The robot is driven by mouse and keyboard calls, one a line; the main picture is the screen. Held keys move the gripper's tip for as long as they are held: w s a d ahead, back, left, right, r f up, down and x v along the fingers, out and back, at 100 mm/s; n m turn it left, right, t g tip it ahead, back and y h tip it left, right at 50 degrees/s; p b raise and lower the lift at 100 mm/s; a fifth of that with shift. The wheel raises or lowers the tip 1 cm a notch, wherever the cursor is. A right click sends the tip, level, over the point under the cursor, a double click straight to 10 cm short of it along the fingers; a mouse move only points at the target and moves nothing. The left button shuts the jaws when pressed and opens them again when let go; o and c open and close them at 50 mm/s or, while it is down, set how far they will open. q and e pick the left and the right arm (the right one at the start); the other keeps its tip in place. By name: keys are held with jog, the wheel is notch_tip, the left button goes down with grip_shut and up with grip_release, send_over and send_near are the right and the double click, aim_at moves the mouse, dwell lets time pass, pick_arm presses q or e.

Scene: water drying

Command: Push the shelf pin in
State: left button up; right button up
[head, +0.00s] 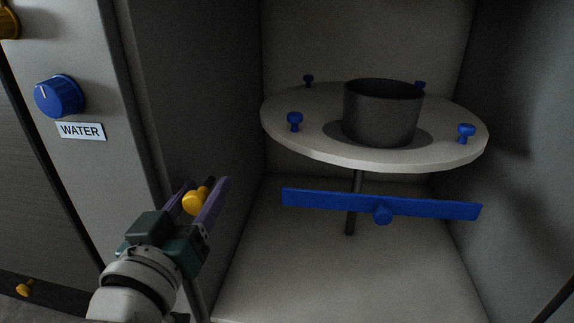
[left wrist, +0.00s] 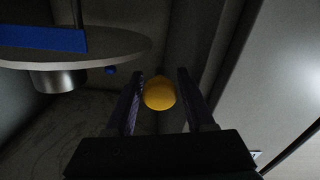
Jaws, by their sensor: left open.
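A yellow knob (head: 197,201), which looks like the shelf pin, sticks out at the left inner wall of the cabinet. My left gripper (head: 208,184) is open, with its two purple fingers on either side of the knob. In the left wrist view the yellow knob (left wrist: 159,93) sits between the fingers (left wrist: 160,78), with a visible gap to each. How far the pin stands out from the wall cannot be told. My right gripper is not in view.
A round pale shelf (head: 300,148) carries a dark pot (head: 381,112) and several blue pegs. A blue bar (head: 325,200) with a central knob crosses the post below. A blue WATER dial (head: 60,96) is on the left panel. The cabinet floor (head: 330,285) is clear.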

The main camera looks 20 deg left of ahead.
pick_arm(q)
jog(key=shift+w+a, duration=0.15)
jog(key=shift+w, duration=0.4)
grip_shut()
dwell(1.0)
